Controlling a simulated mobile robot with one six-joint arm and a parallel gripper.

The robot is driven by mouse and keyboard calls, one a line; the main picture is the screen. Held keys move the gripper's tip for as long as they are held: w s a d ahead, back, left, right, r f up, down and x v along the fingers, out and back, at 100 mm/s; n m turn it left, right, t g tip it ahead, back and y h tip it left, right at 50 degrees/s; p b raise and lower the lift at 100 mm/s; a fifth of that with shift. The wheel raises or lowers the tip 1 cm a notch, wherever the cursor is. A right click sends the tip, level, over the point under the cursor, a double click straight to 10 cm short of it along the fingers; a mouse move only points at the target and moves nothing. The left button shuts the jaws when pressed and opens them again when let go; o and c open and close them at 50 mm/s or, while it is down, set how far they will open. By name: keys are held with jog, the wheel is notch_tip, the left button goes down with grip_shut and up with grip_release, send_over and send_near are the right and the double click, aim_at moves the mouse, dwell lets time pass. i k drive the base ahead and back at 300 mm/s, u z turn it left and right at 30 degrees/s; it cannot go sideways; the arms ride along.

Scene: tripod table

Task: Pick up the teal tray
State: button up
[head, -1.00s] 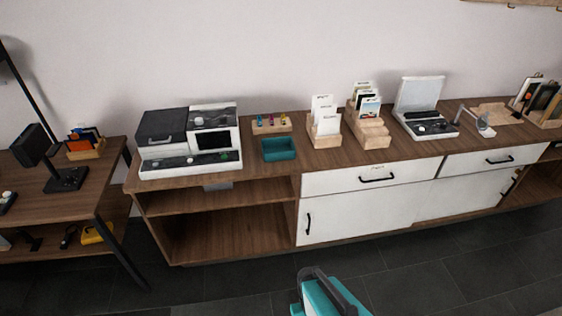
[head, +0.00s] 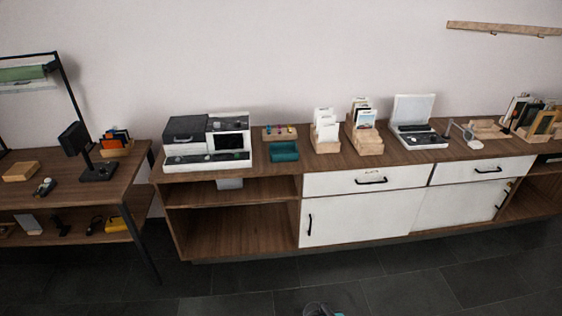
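The teal tray (head: 285,152) is a small, shallow, open tray. It sits on the wooden top of the long cabinet (head: 350,157), right of the white and black machine and in front of a wooden block. Nothing touches it from above. At the bottom edge of the head view a small dark and teal part shows, which may be part of my own arm. My gripper's fingers are not visible in this view.
The machine (head: 208,142) stands close left of the tray. A wooden block with small coloured items (head: 279,132) is behind it. Wooden card holders (head: 326,139) stand to its right. The dark tiled floor (head: 390,285) before the cabinet is clear.

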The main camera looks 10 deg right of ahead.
aim_at(283, 152)
jog(key=z, duration=0.9)
jog(key=k, duration=0.15)
jog(key=u, duration=2)
jog(key=i, duration=1.35)
